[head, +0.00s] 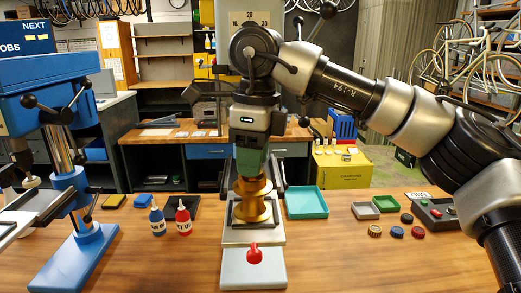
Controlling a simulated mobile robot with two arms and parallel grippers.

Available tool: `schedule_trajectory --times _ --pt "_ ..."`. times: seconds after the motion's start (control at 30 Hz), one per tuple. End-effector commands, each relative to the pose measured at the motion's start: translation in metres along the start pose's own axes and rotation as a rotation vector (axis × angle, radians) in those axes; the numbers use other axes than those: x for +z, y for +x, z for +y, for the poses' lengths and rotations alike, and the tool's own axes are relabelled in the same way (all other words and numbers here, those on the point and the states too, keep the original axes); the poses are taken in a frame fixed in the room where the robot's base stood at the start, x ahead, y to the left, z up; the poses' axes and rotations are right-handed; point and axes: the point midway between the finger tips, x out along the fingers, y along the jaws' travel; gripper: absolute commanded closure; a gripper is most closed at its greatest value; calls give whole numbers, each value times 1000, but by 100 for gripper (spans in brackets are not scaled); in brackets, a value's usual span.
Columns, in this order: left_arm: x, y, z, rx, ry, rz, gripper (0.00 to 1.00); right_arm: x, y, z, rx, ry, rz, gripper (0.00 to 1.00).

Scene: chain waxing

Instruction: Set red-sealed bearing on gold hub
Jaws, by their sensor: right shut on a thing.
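My right gripper (251,172) points straight down at the middle of the bench, its fingers closed around the top of the gold hub (252,207). The hub is a spool shape, upright within a dark frame on a pale plate. Whether the hub rests on the plate or hangs just above it, I cannot tell. A small round red-topped piece, which looks like the red-sealed bearing (418,232), lies on the bench at the right, apart from the gripper.
Blue (397,232), gold (375,230) and black (406,218) round pieces lie near the red one. A teal tray (306,214) is right of the hub. Two bottles (157,220) and a blue drill press (72,225) stand left. A red knob (254,256) is in front.

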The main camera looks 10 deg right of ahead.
Motion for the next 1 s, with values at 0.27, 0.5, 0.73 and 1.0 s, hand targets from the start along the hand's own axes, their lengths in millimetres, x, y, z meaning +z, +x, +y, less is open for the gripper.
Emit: schedule_trajectory --times 0.27,0.5,0.73,1.0 --pt "0 5 0 0 0 0 39 -1 5 0 -1 -1 0 88" --pt "1 7 0 0 0 0 39 -1 8 0 0 -2 0 88" --pt "1 8 0 0 0 0 39 -1 10 0 1 -2 1 88" --pt "0 8 0 0 0 0 39 -1 11 0 1 -2 2 56"
